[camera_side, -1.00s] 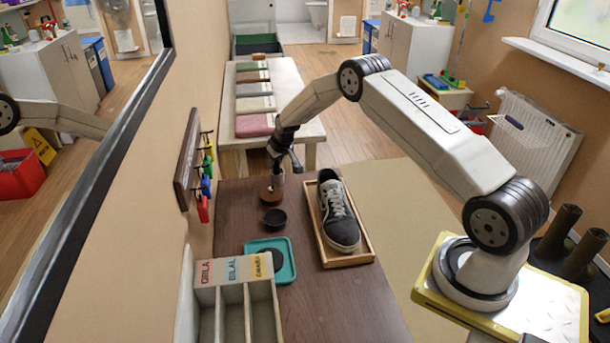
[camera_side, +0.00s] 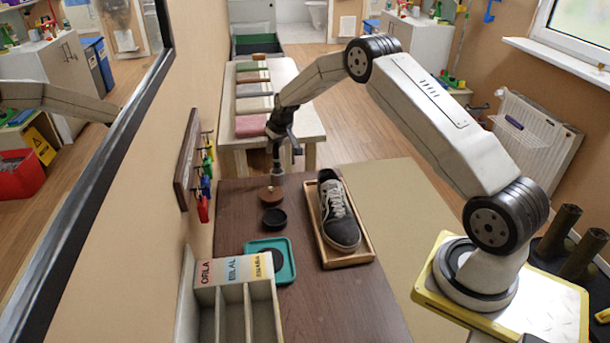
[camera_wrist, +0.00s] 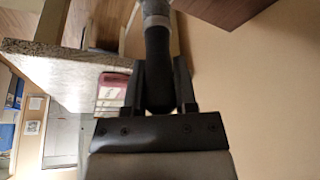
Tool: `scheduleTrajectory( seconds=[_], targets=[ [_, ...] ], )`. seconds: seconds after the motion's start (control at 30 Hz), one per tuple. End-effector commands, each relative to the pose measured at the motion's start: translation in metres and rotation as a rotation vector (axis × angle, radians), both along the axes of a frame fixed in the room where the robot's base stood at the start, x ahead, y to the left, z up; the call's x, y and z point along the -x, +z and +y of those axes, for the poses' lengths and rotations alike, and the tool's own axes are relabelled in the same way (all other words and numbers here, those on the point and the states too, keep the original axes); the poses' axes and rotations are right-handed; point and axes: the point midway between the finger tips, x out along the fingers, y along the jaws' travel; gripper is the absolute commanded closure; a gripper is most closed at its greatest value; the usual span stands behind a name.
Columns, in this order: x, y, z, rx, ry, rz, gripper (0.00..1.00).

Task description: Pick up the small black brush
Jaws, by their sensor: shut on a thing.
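My gripper (camera_side: 279,146) is above the far left part of the dark brown table. It is shut on a small black brush (camera_side: 276,162), which hangs down with its lower end just above a round brown pot (camera_side: 271,195). In the wrist view, the two fingers of my gripper (camera_wrist: 161,88) stand on either side of the brush's black handle (camera_wrist: 157,62). The grey end of the brush (camera_wrist: 155,8) points to the top of that picture and is partly cut off. In the side view the gripper hides the upper end of the brush.
A small black dish (camera_side: 274,219) sits nearer than the pot. A dark shoe (camera_side: 340,222) lies in a wooden tray (camera_side: 367,248) to the right. A teal tray (camera_side: 290,271) and a labelled divided box (camera_side: 185,300) stand nearer. Wall hooks (camera_side: 186,165) are at left.

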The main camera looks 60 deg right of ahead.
Motion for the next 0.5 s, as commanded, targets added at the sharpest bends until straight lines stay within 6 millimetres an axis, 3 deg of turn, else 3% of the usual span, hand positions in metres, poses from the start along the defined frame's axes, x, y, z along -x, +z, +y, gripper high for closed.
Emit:
scheduleTrajectory(
  seconds=[0.2,0.5],
  targets=[
    [0.0,0.03,0.0,0.001,0.001,-0.002,1.0],
    [0.0,0.039,0.0,0.0,0.001,0.001,1.0]
  ],
)
